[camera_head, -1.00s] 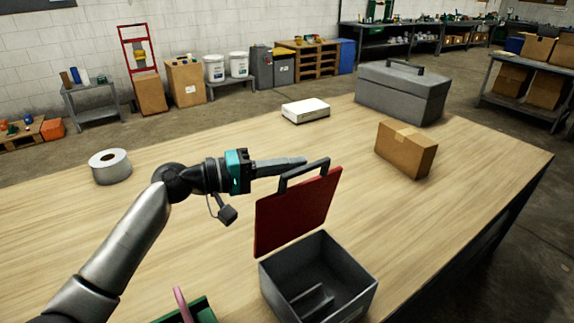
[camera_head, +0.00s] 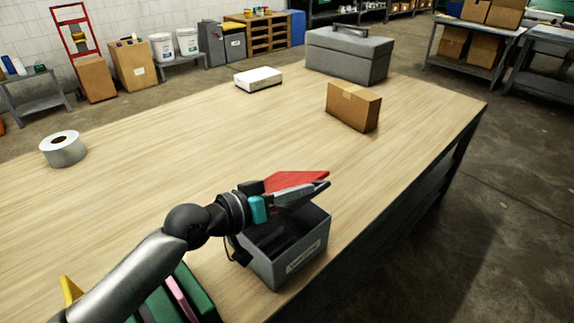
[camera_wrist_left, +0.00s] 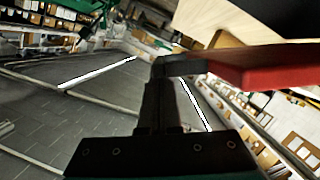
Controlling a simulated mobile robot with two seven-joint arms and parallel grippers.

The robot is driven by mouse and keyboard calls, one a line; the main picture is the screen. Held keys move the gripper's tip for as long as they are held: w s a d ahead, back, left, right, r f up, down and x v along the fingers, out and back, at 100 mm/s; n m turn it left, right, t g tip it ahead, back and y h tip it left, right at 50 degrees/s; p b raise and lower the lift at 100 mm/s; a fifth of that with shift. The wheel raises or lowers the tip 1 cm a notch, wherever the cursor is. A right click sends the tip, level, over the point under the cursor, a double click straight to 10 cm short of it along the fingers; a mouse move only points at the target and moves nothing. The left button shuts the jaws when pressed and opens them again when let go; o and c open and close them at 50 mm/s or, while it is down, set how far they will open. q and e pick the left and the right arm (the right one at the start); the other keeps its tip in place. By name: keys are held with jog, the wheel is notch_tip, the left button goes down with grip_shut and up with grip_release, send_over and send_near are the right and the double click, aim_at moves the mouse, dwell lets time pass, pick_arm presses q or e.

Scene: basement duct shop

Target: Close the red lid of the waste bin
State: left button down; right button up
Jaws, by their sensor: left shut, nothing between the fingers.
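The grey waste bin (camera_head: 300,262) stands near the table's front edge, with its dark inside partly visible. Its red lid (camera_head: 290,180) is tilted above the far part of the opening, neither upright nor flat on the rim. My left gripper (camera_head: 318,184) is shut and empty, and its fingers reach across the near side of the lid. In the left wrist view the lid (camera_wrist_left: 270,65) extends to the right, with its dark handle (camera_wrist_left: 190,65) by the fingertips (camera_wrist_left: 160,85). I cannot tell whether they touch. My right gripper is not in view.
A tape roll (camera_head: 63,150), white box (camera_head: 258,78), cardboard box (camera_head: 353,107) and grey toolbox (camera_head: 345,58) stand farther back. The middle of the wooden table (camera_head: 220,135) is clear.

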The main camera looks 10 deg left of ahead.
pick_arm(q)
jog(key=s+d+f+m+b, duration=0.1)
jog(key=d+f+m, duration=0.1)
jog(key=f, duration=0.4)
jog(key=s+d+f+m+t+y+b, duration=0.1)
jog(key=s+f+m, duration=0.1)
jog(key=f, duration=0.5)
jog(key=shift+d+m+y, duration=0.3)
jog(key=shift+d+m, duration=0.1)
jog(key=shift+m, duration=0.1)
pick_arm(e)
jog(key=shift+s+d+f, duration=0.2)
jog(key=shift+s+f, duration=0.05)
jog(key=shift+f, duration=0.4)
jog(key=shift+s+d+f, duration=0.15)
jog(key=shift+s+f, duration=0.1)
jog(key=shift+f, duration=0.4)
pick_arm(q)
jog(key=shift+f, duration=0.15)
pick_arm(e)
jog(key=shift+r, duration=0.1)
